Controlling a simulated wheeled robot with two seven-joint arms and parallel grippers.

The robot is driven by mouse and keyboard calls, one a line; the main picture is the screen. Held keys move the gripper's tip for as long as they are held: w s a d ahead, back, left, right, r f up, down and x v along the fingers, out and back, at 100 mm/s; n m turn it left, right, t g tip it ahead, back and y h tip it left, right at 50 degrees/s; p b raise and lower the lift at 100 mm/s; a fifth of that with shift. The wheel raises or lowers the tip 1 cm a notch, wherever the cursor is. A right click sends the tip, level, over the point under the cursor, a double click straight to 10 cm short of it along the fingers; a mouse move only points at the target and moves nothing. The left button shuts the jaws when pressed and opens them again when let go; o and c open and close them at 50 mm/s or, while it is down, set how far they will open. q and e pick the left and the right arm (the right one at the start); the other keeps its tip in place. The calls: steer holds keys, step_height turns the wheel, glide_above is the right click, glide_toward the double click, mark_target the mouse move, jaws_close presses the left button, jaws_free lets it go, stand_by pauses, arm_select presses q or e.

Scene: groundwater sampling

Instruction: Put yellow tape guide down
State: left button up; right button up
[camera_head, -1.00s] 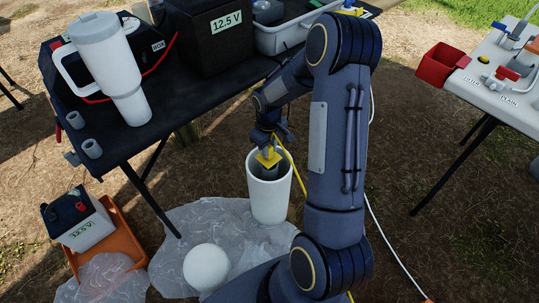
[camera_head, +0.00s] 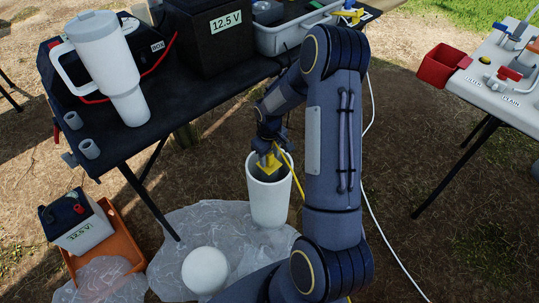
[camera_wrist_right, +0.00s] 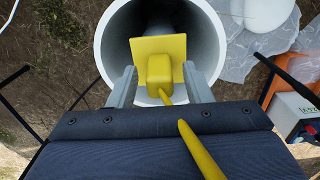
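The yellow tape guide (camera_head: 268,164) is at the mouth of the white upright pipe (camera_head: 270,200). In the right wrist view the guide (camera_wrist_right: 158,62) is a yellow plate with a block, in front of the pipe's open mouth (camera_wrist_right: 103,45). My right gripper (camera_head: 272,147) is over the pipe's rim. In the wrist view its two fingers (camera_wrist_right: 160,88) stand on either side of the guide's block; whether they touch it is hard to tell. A yellow tape (camera_head: 291,168) runs from the guide down outside the pipe. My left gripper is not in view.
The pipe stands on a clear plastic sheet (camera_head: 190,225) beside a white round object (camera_head: 206,269). A black table (camera_head: 150,135) with a white tumbler (camera_head: 108,65) is at left. An orange tray (camera_head: 125,240) holds a battery (camera_head: 75,222). A grey table (camera_head: 515,100) is at right.

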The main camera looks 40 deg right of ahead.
steer(key=shift+r, duration=0.1)
steer(key=shift+r, duration=0.3)
step_height(320, 180, up, 11)
steer(key=p, duration=0.3)
steer(key=s+a+r+m+t+y, duration=0.1)
steer(key=s+a+r, duration=0.3)
steer(key=r, duration=0.2)
steer(key=s+a+r+t, duration=0.2)
steer(key=s+a+r, duration=0.15)
steer(key=r, duration=0.25)
steer(key=s+a+r+m+t+y, duration=0.1)
steer(key=s+a+r, duration=0.3)
steer(key=s+a, duration=0.5)
steer(key=s+t+y, duration=0.1)
steer(key=s, duration=0.3)
steer(key=shift+s+a+m+t+y, duration=0.2)
steer(key=shift+m+t+y, duration=0.1)
steer(key=shift+m+y, duration=0.1)
